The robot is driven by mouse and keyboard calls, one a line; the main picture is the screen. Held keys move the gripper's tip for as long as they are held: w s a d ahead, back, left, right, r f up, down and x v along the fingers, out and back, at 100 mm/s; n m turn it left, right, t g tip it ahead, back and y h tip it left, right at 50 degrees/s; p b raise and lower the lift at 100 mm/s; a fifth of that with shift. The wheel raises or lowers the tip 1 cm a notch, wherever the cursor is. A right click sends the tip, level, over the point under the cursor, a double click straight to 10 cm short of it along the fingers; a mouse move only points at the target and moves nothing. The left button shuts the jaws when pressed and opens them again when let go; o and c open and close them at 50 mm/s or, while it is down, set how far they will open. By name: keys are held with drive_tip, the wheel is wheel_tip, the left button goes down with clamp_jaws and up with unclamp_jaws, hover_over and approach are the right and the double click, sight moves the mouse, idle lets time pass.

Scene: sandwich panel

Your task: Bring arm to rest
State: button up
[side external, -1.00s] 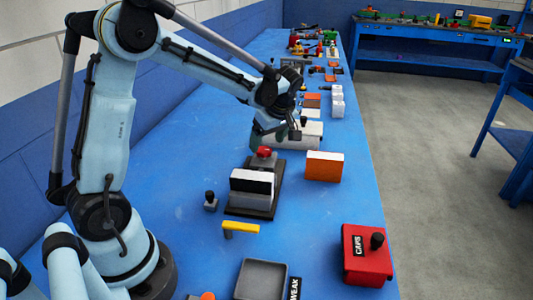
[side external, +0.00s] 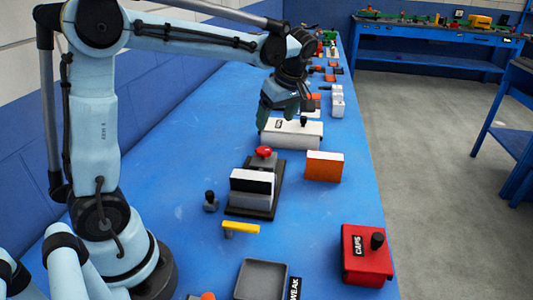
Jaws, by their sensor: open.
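My gripper (side external: 282,116) hangs at the end of my raised light-blue arm, above the blue bench and by the left end of a white box with a dark knob (side external: 293,132). Its greenish fingers point down. They are apart and nothing shows between them. The fingertips are small in this view, and I cannot tell how far above the bench they are.
A dark fixture (side external: 262,203) with a white-and-black block and red knob stands mid-bench. An orange-and-white block (side external: 324,168), red CAPS box (side external: 366,256), grey tray (side external: 262,281) and yellow-handled piece (side external: 241,227) are nearby.

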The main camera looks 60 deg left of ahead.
drive_tip(key=s+d+f+m+t+h, duration=0.2)
drive_tip(key=s+d+m+t+h, duration=0.2)
drive_tip(key=m, duration=1.4)
drive_tip(key=s+d+t, duration=0.3)
drive_tip(key=s+d, duration=0.4)
drive_tip(key=shift+s+f, duration=0.4)
